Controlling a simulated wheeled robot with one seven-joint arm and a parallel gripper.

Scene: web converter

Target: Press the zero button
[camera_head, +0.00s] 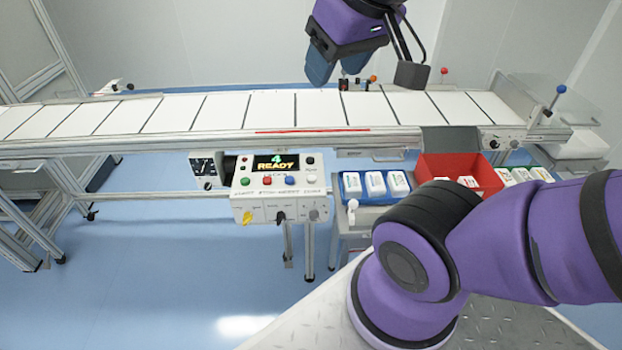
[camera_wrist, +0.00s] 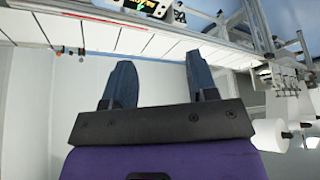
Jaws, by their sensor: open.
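The control panel (camera_head: 281,189) hangs on the near side of the conveyor in the head view. Its display (camera_head: 276,163) reads "4 READY". Below the display is a row of small coloured buttons, including a red one (camera_head: 267,180), a blue one (camera_head: 291,180) and a green one (camera_head: 244,181). Their labels are too small to read, so I cannot tell which is zero. My gripper (camera_head: 334,70) is above the far side of the conveyor, up and right of the panel, away from it. In the wrist view its two fingers (camera_wrist: 161,84) are apart with nothing between them.
The conveyor (camera_head: 175,112) carries white panels across the view. Right of the control panel are a blue tray (camera_head: 352,188) and a red bin (camera_head: 470,163) holding white packs. Blue floor (camera_head: 150,260) is clear at the left. Rollers (camera_wrist: 268,135) show in the wrist view.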

